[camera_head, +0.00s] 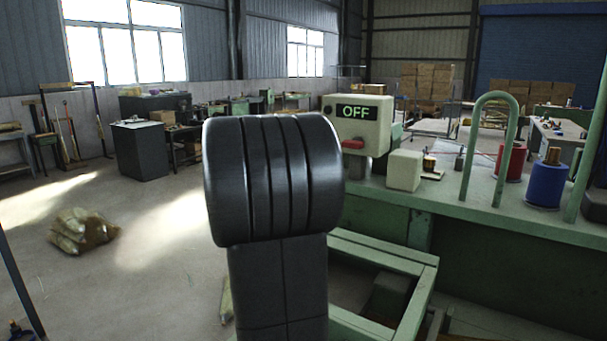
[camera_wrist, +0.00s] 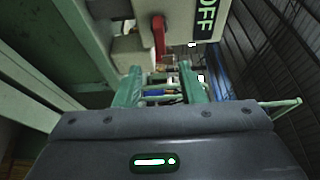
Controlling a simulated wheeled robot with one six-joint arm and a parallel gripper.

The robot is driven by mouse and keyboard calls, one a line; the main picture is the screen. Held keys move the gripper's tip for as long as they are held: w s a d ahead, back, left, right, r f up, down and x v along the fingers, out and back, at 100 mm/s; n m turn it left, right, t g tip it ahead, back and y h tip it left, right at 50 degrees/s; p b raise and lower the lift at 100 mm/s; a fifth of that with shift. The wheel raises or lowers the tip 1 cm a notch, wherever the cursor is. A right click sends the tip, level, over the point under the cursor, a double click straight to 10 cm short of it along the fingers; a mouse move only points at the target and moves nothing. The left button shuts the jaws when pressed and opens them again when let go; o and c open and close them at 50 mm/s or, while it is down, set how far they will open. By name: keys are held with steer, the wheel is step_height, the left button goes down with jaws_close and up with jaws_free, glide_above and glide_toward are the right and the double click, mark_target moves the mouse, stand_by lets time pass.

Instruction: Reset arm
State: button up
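In the head view, my black arm link stands upright in the middle and hides part of the scene; my gripper is not visible there. In the wrist view, my gripper (camera_wrist: 160,82) shows its dark grey body at the bottom with a lit green light. Two greenish fingers stand apart above the body, with nothing seen held between them. A pale machine box (camera_head: 357,122) with an OFF sign (camera_head: 359,112) and a red switch (camera_head: 353,144) sits just right of my arm. The switch also shows in the wrist view (camera_wrist: 159,36), above and apart from my gripper.
A green workbench (camera_head: 430,196) runs along the right, with a red spool (camera_head: 510,162), a blue spool (camera_head: 546,186) and a green hoop on it. A green frame (camera_head: 400,245) stands below. Sacks (camera_head: 82,231) lie on open floor at left.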

mark_target(352, 144)
steer(key=p+x, duration=0.2)
steer(key=x, duration=0.9)
steer(key=shift+w+d, duration=0.1)
steer(key=shift+d, duration=0.15)
steer(key=shift+a, duration=0.15)
steer(key=b+v, duration=0.3)
steer(key=v, duration=1.1)
steer(key=p+x, duration=0.3)
steer(key=x, duration=1.1)
steer(key=shift+d+f, duration=0.1)
steer(key=shift+d, duration=0.1)
steer(key=shift+w+n+b, duration=0.1)
steer(key=shift+n+b, duration=0.25)
steer(key=shift+n, duration=0.45)
steer(key=n+t+h, duration=0.1)
steer(key=n, duration=0.1)
steer(key=shift+a+n+b, duration=0.2)
steer(key=shift+n+b, duration=0.1)
steer(key=shift+b, duration=0.05)
steer(key=shift+r+n+t, duration=0.25)
steer(key=shift+n+t, duration=0.15)
steer(key=shift+n, duration=0.5)
steer(key=shift+r+n+t, duration=0.25)
steer(key=shift+n+t, duration=0.15)
steer(key=shift+n, duration=0.5)
